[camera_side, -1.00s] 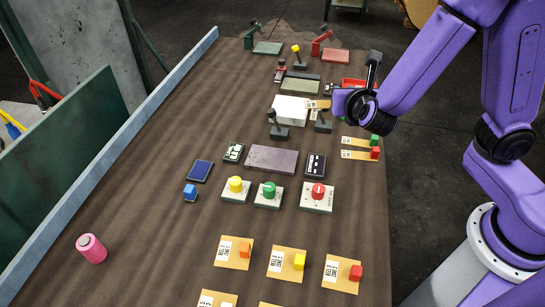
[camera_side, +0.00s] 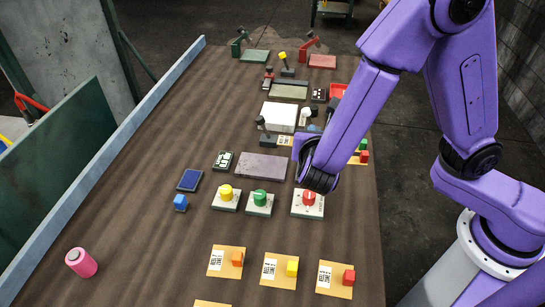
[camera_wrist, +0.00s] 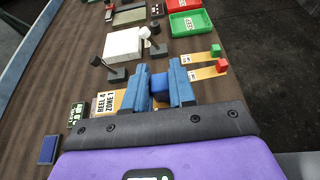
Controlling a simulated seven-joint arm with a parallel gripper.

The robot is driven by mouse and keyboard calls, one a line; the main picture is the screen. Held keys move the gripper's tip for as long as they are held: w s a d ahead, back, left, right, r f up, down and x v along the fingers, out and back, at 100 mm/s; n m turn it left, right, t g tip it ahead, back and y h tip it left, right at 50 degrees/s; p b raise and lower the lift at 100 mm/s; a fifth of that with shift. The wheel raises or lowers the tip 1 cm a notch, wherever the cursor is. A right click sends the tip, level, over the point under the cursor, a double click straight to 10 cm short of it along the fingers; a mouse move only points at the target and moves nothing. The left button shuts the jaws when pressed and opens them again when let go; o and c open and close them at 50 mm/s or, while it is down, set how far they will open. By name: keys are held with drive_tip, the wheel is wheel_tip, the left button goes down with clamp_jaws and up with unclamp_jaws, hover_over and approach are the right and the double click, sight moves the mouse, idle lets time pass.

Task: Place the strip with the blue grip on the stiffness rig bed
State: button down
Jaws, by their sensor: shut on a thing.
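My gripper (camera_wrist: 158,91) is shut on the blue grip (camera_wrist: 159,86) of a tan strip in the wrist view. The strip's label (camera_wrist: 107,104) reads "REEL 4 ZONE 1" and sticks out to the left of the fingers. In the side view the strip (camera_side: 285,141) shows at the near edge of a white block (camera_side: 279,117), and my wrist hides the grip and fingertips. I cannot tell its height above the table. No part is readable as the stiffness rig bed; the white block and a grey-purple plate (camera_side: 260,166) are flat surfaces near the strip.
Black levers (camera_side: 265,136) stand by the white block. Yellow (camera_side: 226,192), green (camera_side: 260,198) and red (camera_side: 309,198) knobs lie nearer. Several tan strips (camera_side: 281,270) lie at the front.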

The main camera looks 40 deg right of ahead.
drive_tip(key=w+a+f, duration=0.2)
drive_tip(key=w+f, duration=0.1)
drive_tip(key=w, duration=0.2)
hover_over(277, 167)
drive_tip(key=s, duration=0.1)
drive_tip(key=f, duration=0.4)
drive_tip(key=shift+d, duration=0.25)
drive_tip(key=shift+w+a+f, duration=0.2)
drive_tip(key=shift+w+f, duration=0.25)
drive_tip(key=shift+f, duration=0.15)
wheel_tip(277, 167, down, 3)
drive_tip(key=shift+w+r, duration=0.1)
drive_tip(key=shift+f, duration=0.25)
drive_tip(key=shift+f, duration=0.4)
